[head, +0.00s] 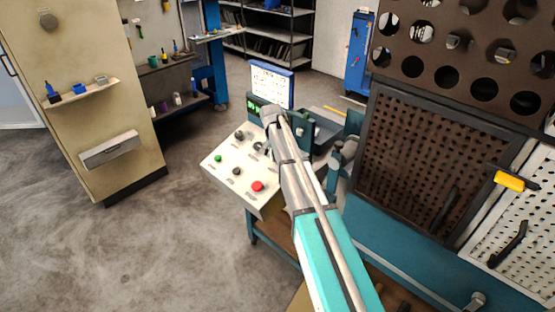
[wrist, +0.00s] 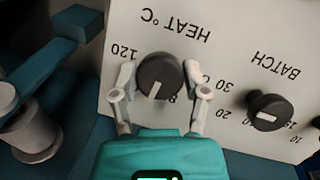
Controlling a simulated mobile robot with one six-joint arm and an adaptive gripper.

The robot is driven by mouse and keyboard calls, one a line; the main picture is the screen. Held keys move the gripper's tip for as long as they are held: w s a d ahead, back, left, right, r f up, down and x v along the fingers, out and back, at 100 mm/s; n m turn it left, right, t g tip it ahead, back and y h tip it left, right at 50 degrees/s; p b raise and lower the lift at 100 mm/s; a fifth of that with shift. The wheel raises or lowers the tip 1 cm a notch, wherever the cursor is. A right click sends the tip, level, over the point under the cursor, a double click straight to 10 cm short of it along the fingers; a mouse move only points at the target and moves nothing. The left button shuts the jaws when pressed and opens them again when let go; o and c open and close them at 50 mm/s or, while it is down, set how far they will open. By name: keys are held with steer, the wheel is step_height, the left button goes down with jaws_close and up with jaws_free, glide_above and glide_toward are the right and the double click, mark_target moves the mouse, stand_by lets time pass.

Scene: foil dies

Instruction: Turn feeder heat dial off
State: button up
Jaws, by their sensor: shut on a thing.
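The heat dial (wrist: 160,78) is a round dark knob with a white pointer mark, on a pale panel face lettered HEAT °C, upside down in the wrist view. The mark points down and slightly left, just on the 120 side of a partly hidden number that looks like 80. My gripper (wrist: 160,70) is shut on the dial, one grey finger on each side. No off marking can be read. In the head view my gripper (head: 268,142) is at the upper right of the sloped control panel (head: 222,166) and covers part of it.
The batch dial (wrist: 268,112) is to the right of my gripper, apart from it. On the panel are a red button (head: 258,186), a green button (head: 218,158) and dark knobs.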

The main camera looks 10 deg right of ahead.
steer(key=shift+w+d+n+h, duration=0.2)
steer(key=shift+n+h, duration=0.1)
steer(key=shift+n, duration=0.4)
stand_by(1.1)
steer(key=o, duration=1.1)
steer(key=shift+s+a, duration=0.1)
